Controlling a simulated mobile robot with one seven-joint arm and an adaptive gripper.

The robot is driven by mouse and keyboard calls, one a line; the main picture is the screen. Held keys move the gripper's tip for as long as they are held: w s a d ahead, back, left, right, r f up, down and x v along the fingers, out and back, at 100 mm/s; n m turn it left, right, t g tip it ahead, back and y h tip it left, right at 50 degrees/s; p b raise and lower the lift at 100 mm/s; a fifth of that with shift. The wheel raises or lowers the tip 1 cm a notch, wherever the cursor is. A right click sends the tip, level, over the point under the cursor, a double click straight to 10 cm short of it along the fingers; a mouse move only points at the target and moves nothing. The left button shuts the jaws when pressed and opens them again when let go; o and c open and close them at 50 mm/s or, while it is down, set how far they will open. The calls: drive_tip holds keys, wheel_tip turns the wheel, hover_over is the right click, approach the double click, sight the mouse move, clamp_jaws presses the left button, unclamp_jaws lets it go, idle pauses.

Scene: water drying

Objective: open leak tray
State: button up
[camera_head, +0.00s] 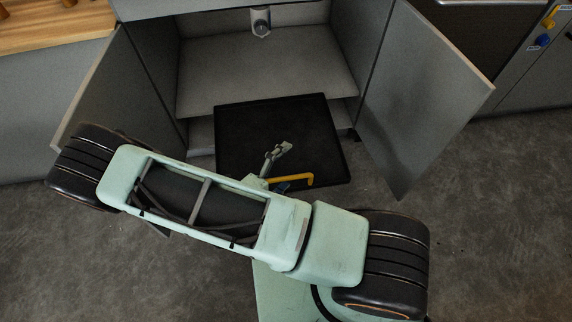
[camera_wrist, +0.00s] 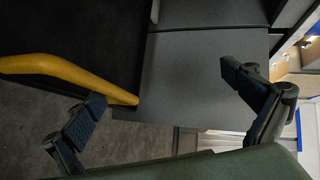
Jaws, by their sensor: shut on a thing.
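The leak tray (camera_head: 270,125) is a flat, dark tray on the floor of the open cabinet. It sticks out past the cabinet's front edge. Its yellow handle (camera_head: 309,180) is at the near edge. In the wrist view the handle (camera_wrist: 65,69) runs in from the left, with the dark tray (camera_wrist: 75,32) beyond it. My gripper (camera_head: 276,170) is at the handle and shut on it. In the wrist view my gripper's fingers (camera_wrist: 165,97) stand apart, with the handle's end between them. The contact itself is not clear.
Both cabinet doors stand open, the left door (camera_head: 88,85) and the right door (camera_head: 420,100). A shelf (camera_head: 262,78) is above the tray. A wooden counter (camera_head: 50,25) is at the upper left. The grey floor (camera_head: 475,220) is clear at the right.

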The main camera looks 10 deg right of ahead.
drive_tip(key=shift+r, duration=0.55)
drive_tip(key=shift+c, duration=0.9)
drive_tip(key=shift+s+a, duration=0.25)
drive_tip(key=shift+a, duration=0.05)
drive_tip(key=shift+c, duration=0.6)
drive_tip(key=shift+s+a+r, duration=0.15)
drive_tip(key=shift+s+a, duration=0.05)
drive_tip(key=shift+s, duration=0.1)
drive_tip(key=c, duration=0.4)
drive_tip(key=shift+s+a, duration=0.25)
drive_tip(key=c, duration=0.7)
drive_tip(key=v, duration=0.3)
drive_tip(key=f+v, duration=0.1)
drive_tip(key=v, duration=0.2)
drive_tip(key=f+p+v, duration=0.1)
drive_tip(key=v, duration=0.3)
drive_tip(key=shift+s+a, duration=0.1)
drive_tip(key=shift+s, duration=0.25)
